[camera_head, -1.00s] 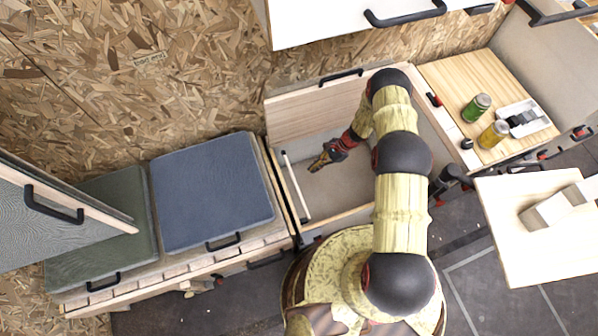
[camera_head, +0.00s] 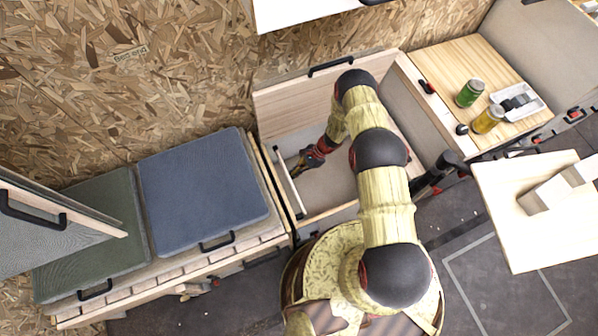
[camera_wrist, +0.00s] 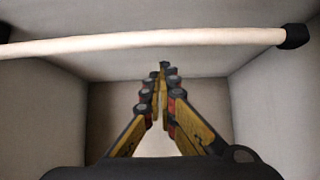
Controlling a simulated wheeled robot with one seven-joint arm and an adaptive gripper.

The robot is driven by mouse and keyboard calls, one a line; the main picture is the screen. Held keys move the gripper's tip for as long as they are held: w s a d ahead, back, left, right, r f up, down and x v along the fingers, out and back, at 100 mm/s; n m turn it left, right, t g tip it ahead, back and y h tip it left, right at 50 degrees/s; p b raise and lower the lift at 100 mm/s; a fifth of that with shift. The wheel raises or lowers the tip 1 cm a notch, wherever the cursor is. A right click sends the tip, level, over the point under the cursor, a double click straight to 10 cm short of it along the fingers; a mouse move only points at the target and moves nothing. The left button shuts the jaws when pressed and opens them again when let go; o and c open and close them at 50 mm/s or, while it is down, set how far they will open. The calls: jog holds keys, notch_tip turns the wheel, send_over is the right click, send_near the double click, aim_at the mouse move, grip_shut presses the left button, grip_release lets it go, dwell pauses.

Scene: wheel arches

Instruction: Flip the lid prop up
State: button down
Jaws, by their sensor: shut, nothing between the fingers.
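The lid prop (camera_head: 288,189) is a pale thin rod along the left inner side of the open bench box. In the wrist view the prop (camera_wrist: 150,42) crosses the upper picture, nearly level, with a black tip at its right end. The box's lid (camera_head: 320,100) stands raised at the back, with a black handle. My gripper (camera_head: 295,173) reaches into the box and is close beside the prop. In the wrist view my gripper (camera_wrist: 162,72) is shut and empty, its fingertips just below the rod in the picture. I cannot tell whether they touch it.
A blue cushion (camera_head: 203,190) and a green cushion (camera_head: 90,235) lie on the bench to the left. A green can (camera_head: 469,93), a yellow jar (camera_head: 488,119) and a white tray (camera_head: 537,103) stand on the wooden counter to the right. A cabinet (camera_head: 310,12) overhangs above.

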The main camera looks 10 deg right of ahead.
jog(key=r, duration=0.3)
jog(key=shift+a, duration=0.2)
jog(key=shift+r, duration=0.1)
